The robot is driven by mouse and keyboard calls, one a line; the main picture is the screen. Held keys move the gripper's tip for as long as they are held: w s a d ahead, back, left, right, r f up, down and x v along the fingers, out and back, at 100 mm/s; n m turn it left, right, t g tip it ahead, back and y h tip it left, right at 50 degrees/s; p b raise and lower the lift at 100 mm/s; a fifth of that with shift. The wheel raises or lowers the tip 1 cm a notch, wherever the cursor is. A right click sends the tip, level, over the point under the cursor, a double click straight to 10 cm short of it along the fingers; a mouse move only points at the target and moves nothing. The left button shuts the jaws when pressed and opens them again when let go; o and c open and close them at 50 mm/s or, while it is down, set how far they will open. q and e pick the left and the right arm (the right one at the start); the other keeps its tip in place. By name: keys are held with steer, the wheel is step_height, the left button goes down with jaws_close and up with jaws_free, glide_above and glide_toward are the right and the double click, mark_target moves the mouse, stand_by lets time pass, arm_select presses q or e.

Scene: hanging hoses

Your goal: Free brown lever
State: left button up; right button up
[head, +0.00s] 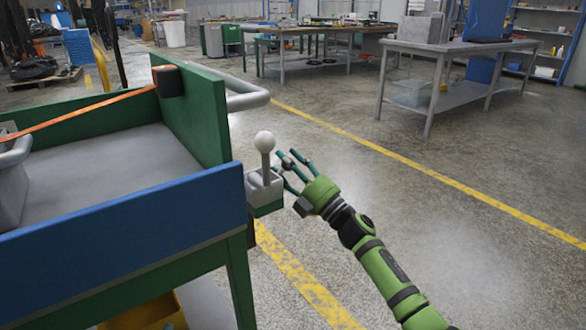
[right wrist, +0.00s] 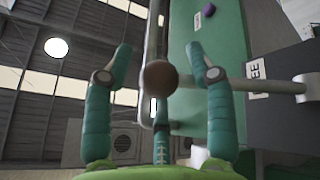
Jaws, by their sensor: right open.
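The lever (head: 265,150) stands almost upright from a grey housing (head: 262,188) on the outer corner of the green and blue cart. Its ball knob looks pale in the head view and brown in the right wrist view (right wrist: 159,77). My right gripper (head: 284,164) is open just right of the lever, fingers pointing left at it. In the right wrist view the knob shows between the spread fingers, with gaps on both sides; whether the middle finger touches it I cannot tell. A partly readable white label (right wrist: 258,78) is beside the shaft. My left gripper is not in view.
The cart's blue side wall (head: 120,225) and green end wall (head: 190,110) are left of the lever. A grey push handle (head: 248,100) sticks out behind it. An orange strap (head: 85,110) crosses the cart. Open floor lies right; a grey table (head: 455,47) stands farther back.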

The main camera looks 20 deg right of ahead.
steer(key=v, duration=1.2)
